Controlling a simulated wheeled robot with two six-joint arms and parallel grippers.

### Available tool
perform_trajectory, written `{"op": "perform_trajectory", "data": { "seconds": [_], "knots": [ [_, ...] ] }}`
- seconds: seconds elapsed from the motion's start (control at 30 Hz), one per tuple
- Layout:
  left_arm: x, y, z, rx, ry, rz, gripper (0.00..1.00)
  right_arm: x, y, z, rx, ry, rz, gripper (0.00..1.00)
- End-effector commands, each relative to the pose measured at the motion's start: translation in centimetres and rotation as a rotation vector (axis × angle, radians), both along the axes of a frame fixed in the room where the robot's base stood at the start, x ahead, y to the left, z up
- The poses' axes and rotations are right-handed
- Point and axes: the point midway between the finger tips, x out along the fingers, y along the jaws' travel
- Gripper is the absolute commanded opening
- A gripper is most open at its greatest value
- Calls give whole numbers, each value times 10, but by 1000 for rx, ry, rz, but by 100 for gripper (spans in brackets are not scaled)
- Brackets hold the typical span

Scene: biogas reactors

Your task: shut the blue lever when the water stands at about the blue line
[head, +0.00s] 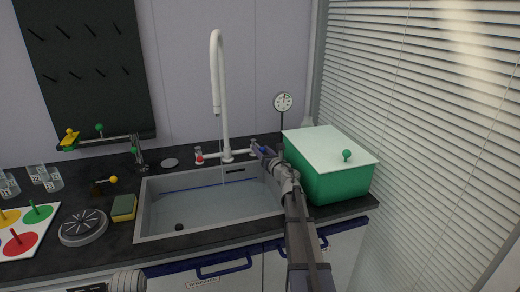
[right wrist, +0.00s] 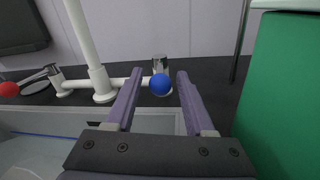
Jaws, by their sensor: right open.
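The blue lever's round blue knob (right wrist: 160,85) is on the right end of the white tap. In the right wrist view it stands between the two fingers of my open right gripper (right wrist: 155,88), with a gap on each side. In the head view the right gripper (head: 262,151) is at the tap's right end and partly hides the lever. A faint stream falls from the spout (head: 217,75). The sink (head: 143,212) holds clear water (head: 205,208). The blue line (head: 195,188) shows on the back wall, close to the water's edge; the exact gap is hard to tell.
A red knob (head: 199,158) is at the tap's left end. A green box (head: 340,180) with a pale lid stands close right of my right arm. A sponge (head: 124,207) and round drain-like disc (head: 84,227) are left of the sink.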

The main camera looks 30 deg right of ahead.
Motion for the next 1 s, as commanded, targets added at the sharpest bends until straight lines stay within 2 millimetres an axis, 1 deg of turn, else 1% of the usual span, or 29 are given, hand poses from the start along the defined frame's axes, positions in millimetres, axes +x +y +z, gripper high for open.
{"op": "perform_trajectory", "data": {
  "seconds": [0.03,0.1,0.2,0.3,0.4,0.6,0.67,0.77,0.87,0.97,1.0],
  "knots": [
    [0,0,0,0,0,0,0,-12,2,0,0,0,-1,54],
    [0,0,0,0,0,0,0,-24,3,0,0,0,-2,54],
    [0,0,0,0,0,0,0,-41,6,0,0,0,-2,54],
    [0,0,0,0,0,0,0,-52,6,0,0,0,-1,54],
    [0,0,0,0,0,0,0,-56,6,0,0,0,-1,54],
    [0,0,0,0,0,0,0,-55,6,0,0,0,-1,54],
    [0,0,0,0,0,0,0,-54,6,0,3,0,-1,47],
    [0,0,2,0,0,0,0,-54,12,2,50,-8,-14,36],
    [0,0,5,0,0,0,0,-53,26,7,183,-32,-47,25],
    [0,0,10,0,0,0,0,-53,45,12,395,-74,-103,13],
    [0,0,12,0,0,0,0,-53,54,14,494,-98,-129,9]
  ]
}}
